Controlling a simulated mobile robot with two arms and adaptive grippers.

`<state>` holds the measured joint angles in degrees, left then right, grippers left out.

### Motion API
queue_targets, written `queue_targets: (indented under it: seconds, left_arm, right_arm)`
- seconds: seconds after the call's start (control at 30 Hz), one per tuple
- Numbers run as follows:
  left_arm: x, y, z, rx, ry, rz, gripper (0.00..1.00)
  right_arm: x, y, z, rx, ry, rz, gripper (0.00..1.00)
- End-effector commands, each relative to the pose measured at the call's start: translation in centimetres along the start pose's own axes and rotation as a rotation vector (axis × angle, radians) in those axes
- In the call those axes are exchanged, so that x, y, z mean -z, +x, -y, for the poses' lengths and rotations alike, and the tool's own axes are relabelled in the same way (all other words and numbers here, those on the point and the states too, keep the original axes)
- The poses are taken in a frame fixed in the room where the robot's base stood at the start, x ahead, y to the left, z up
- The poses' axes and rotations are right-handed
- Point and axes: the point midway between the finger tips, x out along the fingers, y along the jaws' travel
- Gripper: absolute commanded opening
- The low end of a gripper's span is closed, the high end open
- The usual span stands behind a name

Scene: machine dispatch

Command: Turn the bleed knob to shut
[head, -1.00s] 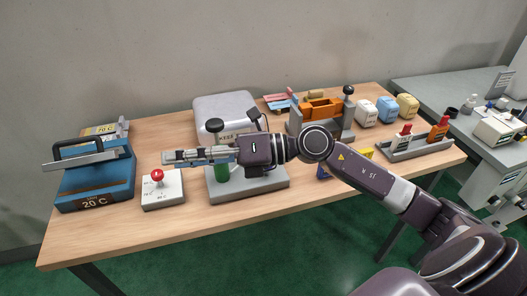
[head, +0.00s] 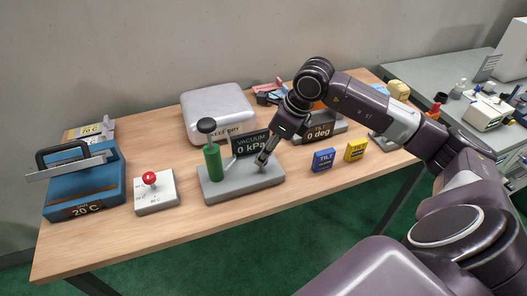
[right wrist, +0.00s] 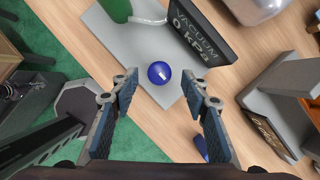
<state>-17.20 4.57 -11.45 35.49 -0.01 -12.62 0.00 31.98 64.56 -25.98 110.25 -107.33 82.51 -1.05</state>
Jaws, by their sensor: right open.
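The bleed knob (right wrist: 159,72) is a round blue knob with a white mark on top. It sits on the grey base plate (head: 225,188) of the vacuum pump, in front of the black display (head: 252,145) reading "VACUUM 0 kPa". The green pump cylinder (head: 213,163) with a black handle stands at the plate's left. My right gripper (head: 264,160) points down over the plate's right end and hides the knob in the head view. In the right wrist view its fingers (right wrist: 160,92) are open, one on each side of the knob, apart from it. My left gripper is not in view.
A white box with a red knob (head: 154,190) and a blue 20 C unit (head: 85,185) stand to the left. Blue (head: 323,160) and yellow (head: 356,150) tilt blocks lie to the right. A grey case (head: 217,112) stands behind. The table front is clear.

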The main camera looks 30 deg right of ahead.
Motion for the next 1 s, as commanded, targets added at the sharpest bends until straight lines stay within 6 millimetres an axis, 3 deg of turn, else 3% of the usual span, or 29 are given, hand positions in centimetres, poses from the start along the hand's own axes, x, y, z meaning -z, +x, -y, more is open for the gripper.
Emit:
queue_targets:
  seconds: [0.2,0.5,0.87,1.0]
  left_arm:
    - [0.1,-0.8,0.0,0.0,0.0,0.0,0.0]
    - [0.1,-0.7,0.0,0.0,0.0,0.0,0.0]
    - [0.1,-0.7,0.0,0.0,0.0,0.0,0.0]
    - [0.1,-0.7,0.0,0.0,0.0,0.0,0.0]
  right_arm:
    - [-0.1,2.1,-0.1,-0.002,0.001,0.0,0.42]
    - [0.0,2.5,-0.1,-0.001,0.0,0.001,0.42]
    - [0.0,2.5,0.0,-0.001,0.0,0.001,0.02]
    - [0.0,2.5,0.0,0.0,0.003,0.001,0.01]
